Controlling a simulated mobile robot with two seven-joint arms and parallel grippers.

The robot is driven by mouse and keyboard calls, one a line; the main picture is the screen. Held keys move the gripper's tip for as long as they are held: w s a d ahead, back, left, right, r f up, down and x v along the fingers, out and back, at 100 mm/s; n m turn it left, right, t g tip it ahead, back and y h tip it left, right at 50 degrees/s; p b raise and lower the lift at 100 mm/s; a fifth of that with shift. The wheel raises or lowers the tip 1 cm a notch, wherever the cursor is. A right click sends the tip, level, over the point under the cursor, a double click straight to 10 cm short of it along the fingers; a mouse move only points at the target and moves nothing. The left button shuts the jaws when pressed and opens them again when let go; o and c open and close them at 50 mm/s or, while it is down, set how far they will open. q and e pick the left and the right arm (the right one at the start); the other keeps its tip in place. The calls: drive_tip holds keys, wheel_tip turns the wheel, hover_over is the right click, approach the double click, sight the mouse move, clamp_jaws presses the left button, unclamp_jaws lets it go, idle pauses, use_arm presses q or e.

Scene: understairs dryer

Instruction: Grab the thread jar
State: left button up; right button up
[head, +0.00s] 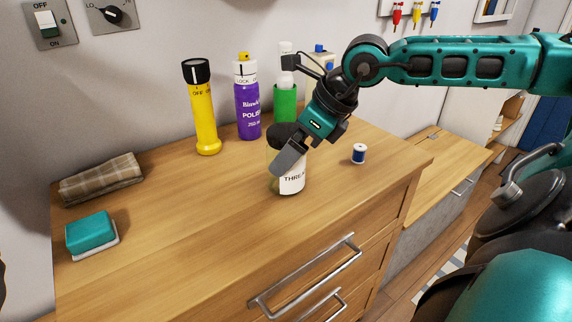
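The thread jar (293,184) stands upright on the wooden cabinet top, with a white label whose visible letters begin "THRE". My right gripper (288,158) reaches down to it from the upper right, and a grey finger crosses in front of the jar's upper part. A dark rounded shape sits behind that finger; I cannot tell whether it is the jar's lid. The other finger is not clearly visible, so I cannot tell whether the gripper is open or shut on the jar. My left gripper is not in view.
A yellow flashlight (202,110), a purple polish can (247,108) and a green bottle (285,103) stand along the wall. A blue thread spool (359,153) is right of the jar. A folded cloth (102,180) and teal sponge (90,232) lie left. The front middle is clear.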

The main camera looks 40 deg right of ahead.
drive_tip(key=shift+c, duration=0.5)
drive_tip(key=c, duration=1.1)
drive_tip(key=shift+r, duration=0.15)
use_arm(q)
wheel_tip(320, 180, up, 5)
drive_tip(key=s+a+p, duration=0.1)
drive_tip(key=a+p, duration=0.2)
drive_tip(key=p, duration=0.6)
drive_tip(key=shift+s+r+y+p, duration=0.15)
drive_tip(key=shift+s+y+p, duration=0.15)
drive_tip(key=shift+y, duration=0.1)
use_arm(e)
wheel_tip(320, 180, up, 20)
